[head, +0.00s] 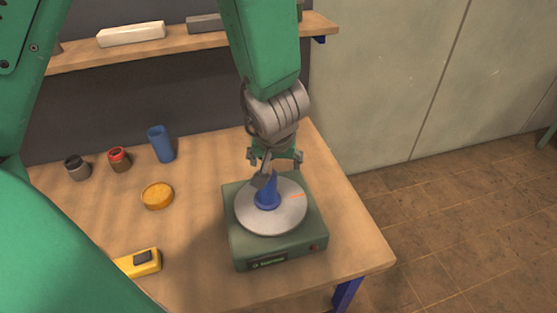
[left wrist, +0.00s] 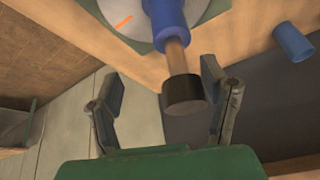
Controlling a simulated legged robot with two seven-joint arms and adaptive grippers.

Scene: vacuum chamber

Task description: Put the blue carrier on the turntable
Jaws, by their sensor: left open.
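The blue carrier (head: 267,200) stands on the round grey disc of the turntable (head: 247,222), near its middle. In the left wrist view the carrier (left wrist: 167,18) has a blue body, a tan shaft and a black end piece. My left gripper (head: 275,162) is above the turntable, pointing down. In the left wrist view its two fingers (left wrist: 164,96) are spread apart on either side of the black end, with gaps visible. The gripper partly hides the carrier's top in the head view. My right gripper is not in view.
A blue cup (head: 161,144), a red-rimmed jar (head: 119,160), a dark jar (head: 77,168), an orange round lid (head: 157,196) and a yellow device (head: 140,263) are on the wooden table (head: 200,240). A shelf (head: 180,45) runs along the back. Open floor lies right of the table.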

